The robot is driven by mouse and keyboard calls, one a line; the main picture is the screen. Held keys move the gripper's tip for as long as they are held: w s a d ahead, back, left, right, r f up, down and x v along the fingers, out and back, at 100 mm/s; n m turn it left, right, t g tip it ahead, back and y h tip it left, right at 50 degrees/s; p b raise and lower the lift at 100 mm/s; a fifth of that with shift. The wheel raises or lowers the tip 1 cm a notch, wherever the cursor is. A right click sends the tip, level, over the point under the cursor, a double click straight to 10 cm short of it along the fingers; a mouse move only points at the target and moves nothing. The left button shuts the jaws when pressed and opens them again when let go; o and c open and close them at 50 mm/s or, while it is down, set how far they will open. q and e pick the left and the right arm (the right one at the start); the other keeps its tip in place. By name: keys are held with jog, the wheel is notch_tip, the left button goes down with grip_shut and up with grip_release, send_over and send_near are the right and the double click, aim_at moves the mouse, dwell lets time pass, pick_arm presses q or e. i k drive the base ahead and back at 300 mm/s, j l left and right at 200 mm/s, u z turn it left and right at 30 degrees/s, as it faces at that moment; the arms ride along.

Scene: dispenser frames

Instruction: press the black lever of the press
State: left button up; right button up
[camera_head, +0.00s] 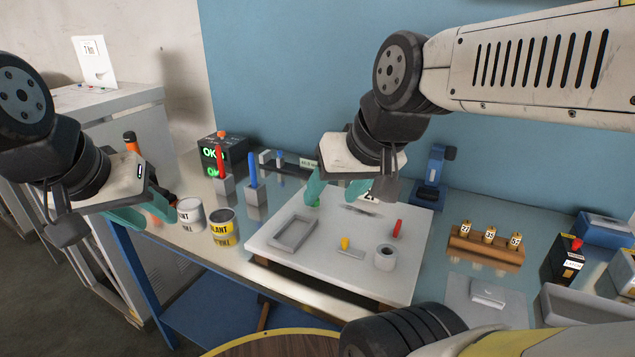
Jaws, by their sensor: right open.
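A small blue upright device (433,178), which looks like the press, stands at the back of the table against the blue wall. It has a dark top part, but I cannot clearly make out a black lever. My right gripper (338,192) is open, with teal fingers apart above the back of the white board (335,267), to the left of the blue device. My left gripper (142,212) is at the table's left, beside the paint cans and far from the blue device; I cannot tell whether its fingers are apart.
The board carries a grey frame (292,234), a grey ring (385,257) and small red and yellow pieces. Cans (223,227), upright red and blue tools and an OK display (222,155) stand left. A wooden rack (486,245) and bins (583,305) stand right.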

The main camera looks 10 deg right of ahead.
aim_at(450, 152)
jog(key=z, duration=1.5)
